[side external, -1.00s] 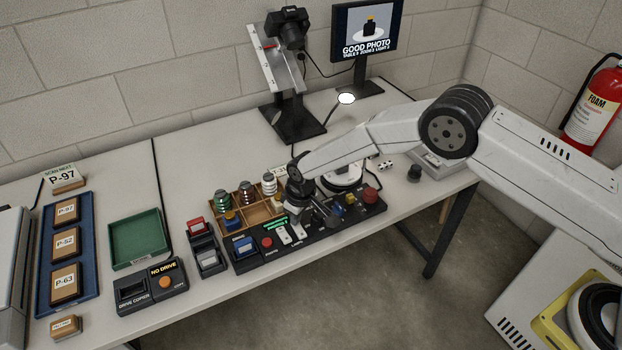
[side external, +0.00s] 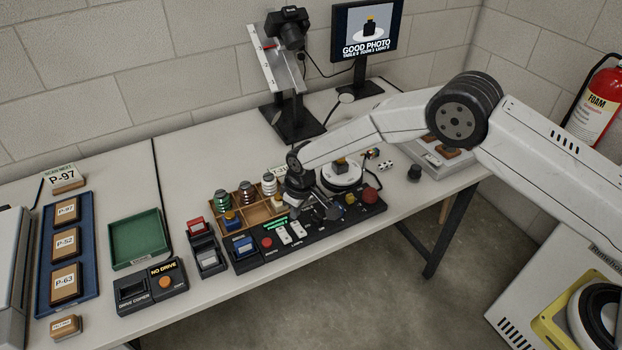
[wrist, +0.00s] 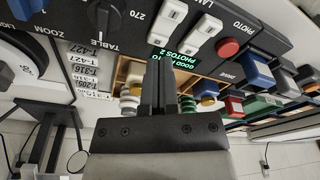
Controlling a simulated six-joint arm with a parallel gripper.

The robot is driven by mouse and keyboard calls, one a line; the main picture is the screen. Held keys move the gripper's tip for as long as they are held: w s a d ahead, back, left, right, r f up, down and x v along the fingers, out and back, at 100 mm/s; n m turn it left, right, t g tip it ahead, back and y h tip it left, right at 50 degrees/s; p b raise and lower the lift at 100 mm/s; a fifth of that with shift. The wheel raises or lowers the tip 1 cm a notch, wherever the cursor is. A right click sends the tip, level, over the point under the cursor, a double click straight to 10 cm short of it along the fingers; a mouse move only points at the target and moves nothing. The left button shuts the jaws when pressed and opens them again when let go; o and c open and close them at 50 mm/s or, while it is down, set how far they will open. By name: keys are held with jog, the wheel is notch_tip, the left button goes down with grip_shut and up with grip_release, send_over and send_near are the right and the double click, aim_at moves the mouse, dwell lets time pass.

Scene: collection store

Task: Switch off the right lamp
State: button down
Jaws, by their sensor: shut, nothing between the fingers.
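The right lamp (side external: 346,98), a round head on a thin stalk behind the panel, looks grey and unlit in the side view. Two white rocker switches stand side by side on the black control panel (side external: 263,254): the left one (side external: 284,236) and the right one (side external: 297,230). In the wrist view, turned round, the right switch (wrist: 168,22) is on the left and the left switch (wrist: 204,35) beside it. My gripper (wrist: 160,66) is shut and empty, pointing at the panel close to the switches. Contact cannot be told. In the side view my wrist partly hides the panel's middle.
A red photo button (side external: 267,242) sits left of the switches; a table knob (wrist: 110,20) sits on their other side. The monitor (side external: 367,30) reads "GOOD PHOTO".

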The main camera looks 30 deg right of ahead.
aim_at(298, 224)
jog(key=shift+r, duration=2.1)
jog(key=s+d+r+m, duration=0.2)
jog(key=s+d+r, duration=0.2)
jog(key=d+r, duration=0.35)
jog(key=s+d+r+m, duration=0.2)
jog(key=s+d, duration=0.5)
jog(key=s, duration=0.4)
jog(key=s+d+r+m+t, duration=0.1)
jog(key=s+d+r, duration=0.3)
jog(key=s+d, duration=0.4)
jog(key=s+m, duration=0.1)
jog(key=s, duration=0.3)
jog(key=shift+d+r+h, duration=0.15)
jog(key=shift+r+h, duration=0.25)
